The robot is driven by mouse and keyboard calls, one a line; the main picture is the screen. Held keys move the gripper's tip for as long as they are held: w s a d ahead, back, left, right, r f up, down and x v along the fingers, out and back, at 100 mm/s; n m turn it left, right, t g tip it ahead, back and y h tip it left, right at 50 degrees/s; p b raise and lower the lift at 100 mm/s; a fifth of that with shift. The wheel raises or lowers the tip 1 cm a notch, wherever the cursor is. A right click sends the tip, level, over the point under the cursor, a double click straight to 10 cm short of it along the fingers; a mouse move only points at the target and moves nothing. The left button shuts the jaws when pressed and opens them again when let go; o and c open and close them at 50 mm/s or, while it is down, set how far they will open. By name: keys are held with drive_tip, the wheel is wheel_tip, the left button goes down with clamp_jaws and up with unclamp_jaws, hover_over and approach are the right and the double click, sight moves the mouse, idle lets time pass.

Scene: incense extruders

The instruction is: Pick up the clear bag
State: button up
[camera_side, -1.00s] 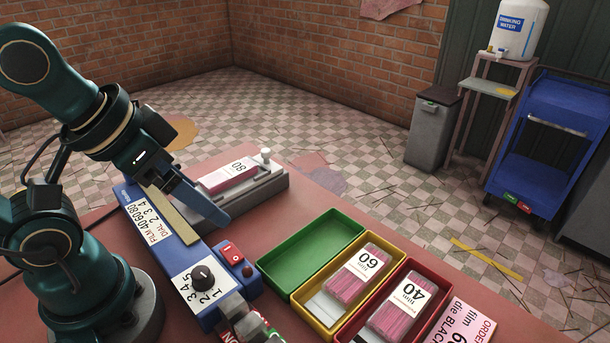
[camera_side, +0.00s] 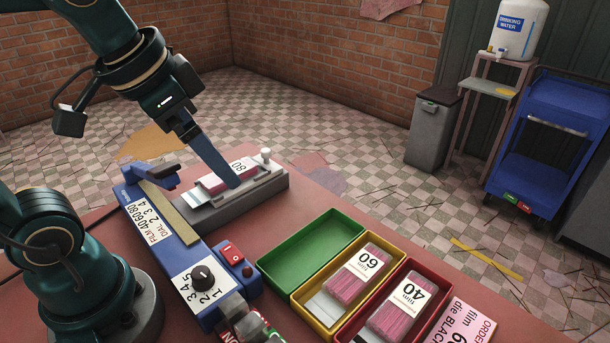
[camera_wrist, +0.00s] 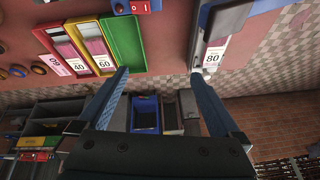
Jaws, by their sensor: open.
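A clear bag of pink sticks with a white label reading 80 (camera_side: 213,184) lies on a long grey holder (camera_side: 275,183) on the table. Its pale, see-through end points to the front left. The bag also shows at the upper right of the wrist view (camera_wrist: 213,54). My gripper (camera_wrist: 159,73) is open and empty, with its blue fingers wide apart. In the side view, one finger reaches down in front of the bag and hides part of it; I cannot make out the other finger there. I cannot tell whether the finger touches the bag.
A blue sealer (camera_side: 166,222) with a dial and red switch stands beside the holder. A green box (camera_side: 312,243) is empty. A yellow box (camera_side: 297,305) and a red box (camera_side: 424,266) hold bags labelled 60 (camera_side: 358,272) and 40 (camera_side: 401,308). An order card (camera_side: 468,322) lies at right.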

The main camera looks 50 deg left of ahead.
drive_tip(key=w+a+f+g, duration=0.1)
drive_tip(key=w+a+f, duration=0.1)
drive_tip(key=w+a, duration=0.1)
drive_tip(key=w+a+f+n+g, duration=0.1)
drive_tip(key=w+a+f+g, duration=0.1)
drive_tip(key=a, duration=0.4)
drive_tip(key=w+a+f+n+g, duration=0.1)
drive_tip(key=w+a+f+g, duration=0.1)
drive_tip(key=w+a+f, duration=0.2)
drive_tip(key=shift+w+a+f, duration=0.2)
drive_tip(key=shift+w+a, duration=0.05)
drive_tip(key=shift+w, duration=0.05)
drive_tip(key=shift+a+f, duration=0.1)
drive_tip(key=shift+f, duration=2.45)
drive_tip(key=c, duration=1.5)
